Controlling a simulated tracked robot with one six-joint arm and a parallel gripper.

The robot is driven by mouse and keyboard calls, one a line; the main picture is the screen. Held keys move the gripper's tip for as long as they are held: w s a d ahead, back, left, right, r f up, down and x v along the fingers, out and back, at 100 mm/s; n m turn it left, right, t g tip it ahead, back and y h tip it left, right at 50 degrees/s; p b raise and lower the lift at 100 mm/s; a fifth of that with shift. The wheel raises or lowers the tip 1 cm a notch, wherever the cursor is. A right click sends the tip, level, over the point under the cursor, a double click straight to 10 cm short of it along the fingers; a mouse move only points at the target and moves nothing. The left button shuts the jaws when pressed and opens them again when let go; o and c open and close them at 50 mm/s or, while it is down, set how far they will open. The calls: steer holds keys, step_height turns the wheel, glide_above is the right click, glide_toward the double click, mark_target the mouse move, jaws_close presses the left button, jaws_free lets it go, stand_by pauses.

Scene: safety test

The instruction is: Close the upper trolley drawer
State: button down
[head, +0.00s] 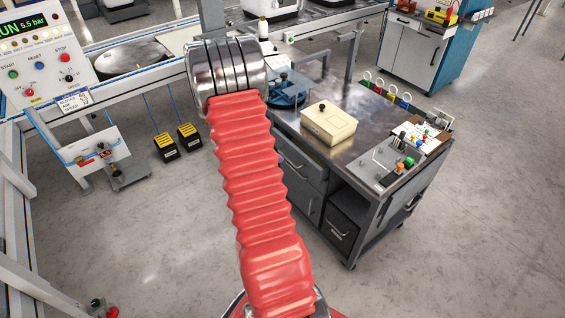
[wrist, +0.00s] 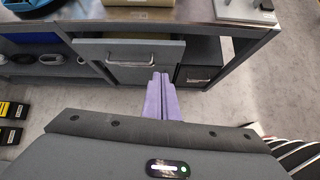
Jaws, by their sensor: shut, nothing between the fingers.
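The trolley (head: 388,178) stands right of my arm in the head view, with a metal top. Its upper drawer (head: 304,172) has a grey front and a metal bar handle, partly hidden by my red-sleeved arm. In the wrist view the upper drawer front (wrist: 100,52) lies straight ahead under the worktop edge, its handle (wrist: 132,65) across the middle. My gripper (wrist: 160,77) has purple fingers, shut and empty, with tips before the drawer front near the handle's right end. I cannot tell whether they touch it. The head view does not show the fingers.
A cream box (head: 328,123) and a grey fixture plate (head: 385,165) sit on the trolley top. A dark bin (head: 340,230) stands on the lower shelf. Yellow-and-black blocks (head: 188,137) lie on the floor at left. Floor right of the trolley is clear.

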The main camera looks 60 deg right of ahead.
steer(key=w+a+r+m+t+y, duration=0.15)
steer(key=a+r+m, duration=0.25)
steer(key=a+r, duration=0.65)
steer(key=w+a+r+m+t, duration=0.2)
steer(key=a+r+m, duration=0.1)
steer(key=a+r, duration=0.75)
steer(key=s+a+r+m+t+y, duration=0.1)
steer(key=s+a+r+y, duration=0.1)
steer(key=a, duration=0.7)
steer(key=s+a+r+m+t+y, duration=0.2)
steer(key=s+a+r, duration=0.1)
steer(key=a, duration=0.7)
steer(key=s+a+r+m+t+y, duration=0.2)
steer(key=s+a, duration=0.2)
steer(key=a, duration=0.5)
steer(key=shift+a+r+y, duration=0.3)
steer(key=shift+a+y, duration=0.05)
